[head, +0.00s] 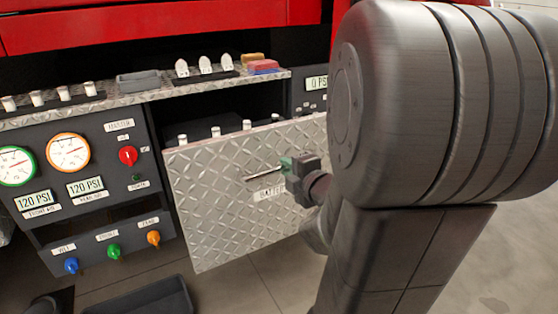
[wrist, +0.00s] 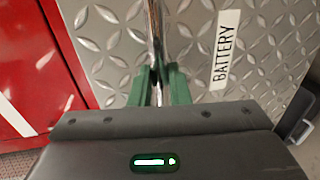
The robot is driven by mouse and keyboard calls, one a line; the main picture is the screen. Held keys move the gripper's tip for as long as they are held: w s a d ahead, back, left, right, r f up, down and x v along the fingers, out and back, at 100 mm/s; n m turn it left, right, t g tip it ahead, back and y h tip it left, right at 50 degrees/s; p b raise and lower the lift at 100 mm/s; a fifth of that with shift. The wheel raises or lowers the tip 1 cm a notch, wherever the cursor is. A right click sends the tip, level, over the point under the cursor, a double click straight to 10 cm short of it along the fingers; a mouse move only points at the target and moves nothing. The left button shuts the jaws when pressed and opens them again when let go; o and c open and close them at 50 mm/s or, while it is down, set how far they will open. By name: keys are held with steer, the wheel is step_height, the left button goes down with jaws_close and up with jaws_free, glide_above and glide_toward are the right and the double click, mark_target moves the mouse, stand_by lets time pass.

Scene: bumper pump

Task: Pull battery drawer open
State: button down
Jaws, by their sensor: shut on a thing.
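The battery drawer (head: 215,200) has a diamond-plate metal front and stands pulled out from the dark panel, with a dark opening behind its top edge. Its BATTERY label (wrist: 225,50) shows upright in the wrist view. The thin bar handle (head: 262,174) runs across the drawer front; it also shows in the wrist view (wrist: 155,30). My gripper (head: 290,166) is at the right part of the handle. In the wrist view its green fingers (wrist: 158,88) are shut around the bar. My arm hides the right part of the drawer front.
The gauge panel (head: 85,180) with dials, a red knob and several colored valve knobs stands left of the drawer. A ledge (head: 130,97) above holds a grey tray (head: 138,81) and small blocks. A dark bin (head: 145,298) lies on the floor at the lower left.

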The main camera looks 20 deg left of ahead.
steer(key=shift+s+d+f, duration=0.2)
steer(key=shift+s+d, duration=0.35)
steer(key=shift+d, duration=0.1)
steer(key=shift+s+d+f, duration=0.2)
steer(key=shift+s+d, duration=0.35)
steer(key=shift+d, duration=0.1)
steer(key=c, duration=1.4)
jaws_free()
steer(key=shift+w, duration=0.15)
steer(key=shift+r, duration=0.1)
steer(key=shift+r, duration=0.1)
